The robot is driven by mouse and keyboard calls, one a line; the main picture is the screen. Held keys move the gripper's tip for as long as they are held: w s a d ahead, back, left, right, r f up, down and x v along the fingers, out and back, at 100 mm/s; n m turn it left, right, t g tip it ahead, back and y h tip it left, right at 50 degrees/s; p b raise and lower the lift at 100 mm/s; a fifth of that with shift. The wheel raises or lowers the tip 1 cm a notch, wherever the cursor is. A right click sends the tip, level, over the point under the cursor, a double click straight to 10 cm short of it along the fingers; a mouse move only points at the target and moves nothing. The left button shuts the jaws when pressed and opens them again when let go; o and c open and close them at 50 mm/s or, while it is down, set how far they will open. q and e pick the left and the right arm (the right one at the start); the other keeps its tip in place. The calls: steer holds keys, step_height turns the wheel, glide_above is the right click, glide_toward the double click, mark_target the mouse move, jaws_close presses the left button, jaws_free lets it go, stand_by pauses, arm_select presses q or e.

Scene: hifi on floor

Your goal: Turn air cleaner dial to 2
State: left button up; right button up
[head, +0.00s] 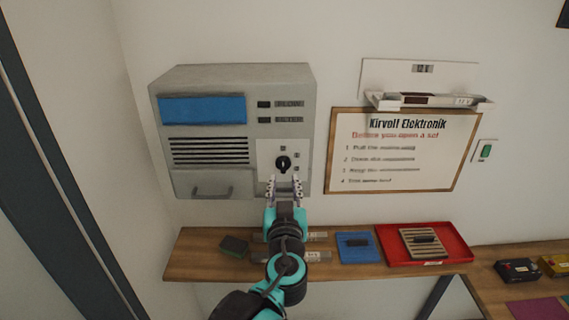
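The air cleaner (230,105) is a grey box on the wall, with a blue panel, dark vent slots and a white dial plate at its lower right. The black dial (283,162) sits on that plate with small dark marks around it, too small to read. My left gripper (284,181) is just below the dial, pointing up at it, with its two fingers a little apart. I cannot tell whether the fingertips touch the dial. My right gripper is not in view.
A wooden shelf (210,265) runs below, holding a dark green block (234,246), a blue mat (359,248) and a red tray (455,243). A framed notice (400,165) and a green switch (486,151) are on the wall to the right.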

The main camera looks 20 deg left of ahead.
mark_target(283, 167)
arm_select(q)
steer(key=x, duration=0.6)
steer(key=shift+w+a+f+p, duration=0.1)
steer(key=shift+w+p, duration=0.2)
steer(key=shift+p, duration=0.05)
jaws_close()
